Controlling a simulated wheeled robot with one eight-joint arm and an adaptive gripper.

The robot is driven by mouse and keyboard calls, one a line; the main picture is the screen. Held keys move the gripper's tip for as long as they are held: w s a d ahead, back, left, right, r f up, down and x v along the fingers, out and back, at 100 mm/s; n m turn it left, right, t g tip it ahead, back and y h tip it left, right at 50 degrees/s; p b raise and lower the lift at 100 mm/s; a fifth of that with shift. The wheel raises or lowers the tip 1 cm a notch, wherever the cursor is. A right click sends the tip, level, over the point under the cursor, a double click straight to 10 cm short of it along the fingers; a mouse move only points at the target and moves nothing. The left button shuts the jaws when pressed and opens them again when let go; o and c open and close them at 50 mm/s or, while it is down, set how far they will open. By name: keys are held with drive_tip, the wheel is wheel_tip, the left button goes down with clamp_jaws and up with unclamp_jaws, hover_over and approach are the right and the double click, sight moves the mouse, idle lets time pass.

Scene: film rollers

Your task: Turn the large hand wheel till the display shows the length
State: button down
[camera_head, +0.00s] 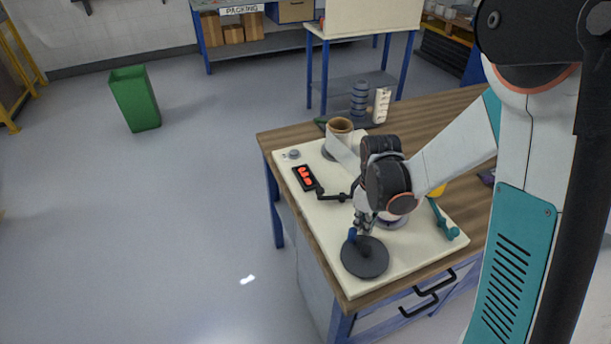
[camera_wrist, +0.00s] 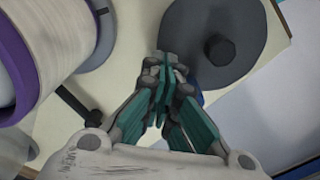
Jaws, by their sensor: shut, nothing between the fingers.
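The large hand wheel (camera_head: 365,260) is a dark grey disc at the front corner of the cream board. In the wrist view the wheel (camera_wrist: 235,18) shows with its dark round hub (camera_wrist: 219,50). A blue crank handle (camera_head: 352,235) stands near its far rim. In the wrist view only a sliver of blue handle (camera_wrist: 198,98) shows behind my fingers. My gripper (camera_head: 362,224) is shut and empty, right beside the handle; contact cannot be told. Its closed fingers show in the wrist view (camera_wrist: 166,75). The black display (camera_head: 304,178) has lit red digits, too small to read.
A teal lever (camera_head: 442,220) lies right of my gripper and a black arm (camera_head: 333,196) to its left. The wooden table (camera_head: 440,132) carries the board (camera_head: 336,262). Open floor lies left.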

sight(352, 229)
idle(0.4)
drive_tip(key=shift+s+a, duration=0.25)
drive_tip(key=shift+a, duration=0.5)
drive_tip(key=shift+s+a, duration=0.25)
drive_tip(key=shift+a, duration=0.45)
drive_tip(key=shift+b, duration=0.3)
drive_tip(key=shift+s+a, duration=0.15)
drive_tip(key=shift+a, duration=0.15)
